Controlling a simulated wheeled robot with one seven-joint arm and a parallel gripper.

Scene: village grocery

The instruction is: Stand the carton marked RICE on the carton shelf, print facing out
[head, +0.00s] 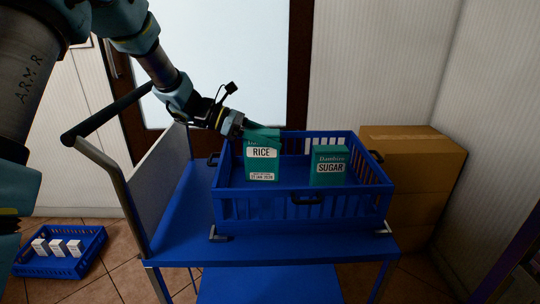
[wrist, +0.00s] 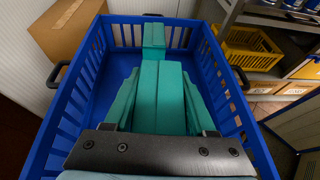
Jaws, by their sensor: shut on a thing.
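The green RICE carton (head: 262,160) is upright in the blue crate (head: 300,207), its white label facing the head camera. My gripper (head: 260,134) reaches in from the upper left and is shut on the top of this carton. In the wrist view the carton (wrist: 158,90) shows between the teal fingers. I cannot tell whether its base touches the crate floor. A green SUGAR carton (head: 328,167) stands to its right in the same crate, apart from it; it also shows at the far end in the wrist view (wrist: 154,38). I cannot make out which shelf is the carton shelf.
The crate stands on a blue cart (head: 180,240) with a handle at left. Brown boxes (head: 412,155) are stacked at right by the wall. A blue crate with white cartons (head: 62,265) lies on the floor. Metal shelving with a yellow crate (wrist: 246,48) shows in the wrist view.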

